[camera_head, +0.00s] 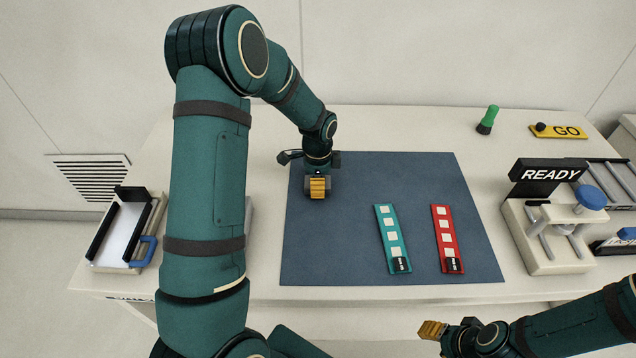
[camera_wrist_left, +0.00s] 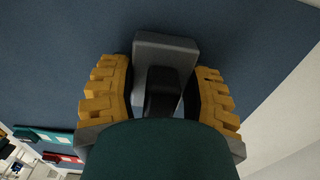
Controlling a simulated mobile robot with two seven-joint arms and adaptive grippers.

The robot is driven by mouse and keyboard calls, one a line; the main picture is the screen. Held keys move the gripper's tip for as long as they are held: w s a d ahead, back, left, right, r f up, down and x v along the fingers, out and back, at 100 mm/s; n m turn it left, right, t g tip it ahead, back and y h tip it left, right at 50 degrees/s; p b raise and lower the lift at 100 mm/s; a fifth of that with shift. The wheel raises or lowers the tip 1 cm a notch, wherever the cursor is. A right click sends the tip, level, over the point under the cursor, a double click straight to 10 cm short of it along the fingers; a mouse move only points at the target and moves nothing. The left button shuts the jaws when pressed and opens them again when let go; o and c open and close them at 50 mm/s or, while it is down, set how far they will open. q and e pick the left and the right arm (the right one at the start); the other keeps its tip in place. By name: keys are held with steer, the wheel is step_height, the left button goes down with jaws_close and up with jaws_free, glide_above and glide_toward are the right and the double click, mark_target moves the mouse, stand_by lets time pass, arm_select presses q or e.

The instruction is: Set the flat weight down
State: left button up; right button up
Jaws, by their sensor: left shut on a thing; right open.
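The flat weight (camera_wrist_left: 165,46) shows in the left wrist view as a grey block with a black knob (camera_wrist_left: 163,92). My left gripper (camera_wrist_left: 160,98) is shut on it, with its yellow ribbed fingers on either side of the knob. In the head view my left gripper (camera_head: 318,188) is over the upper left part of the blue mat (camera_head: 340,245) and largely hides the weight. I cannot tell whether the weight touches the mat. My right gripper (camera_head: 432,330) is open and empty, in front of the table's front edge.
A teal strip (camera_head: 389,226) and a red strip (camera_head: 442,226), each with white squares, lie on the mat. A white tray (camera_head: 125,228) is left. The mat's left half is mostly clear.

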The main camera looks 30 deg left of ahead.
arm_select(q)
steer(key=o, duration=1.2)
steer(key=shift+f, duration=0.1)
steer(key=shift+o, duration=0.2)
steer(key=shift+r, duration=0.55)
step_height(320, 180, up, 11)
steer(key=shift+r+p, duration=0.15)
steer(key=shift+p, duration=0.8)
steer(key=shift+s+d, duration=0.1)
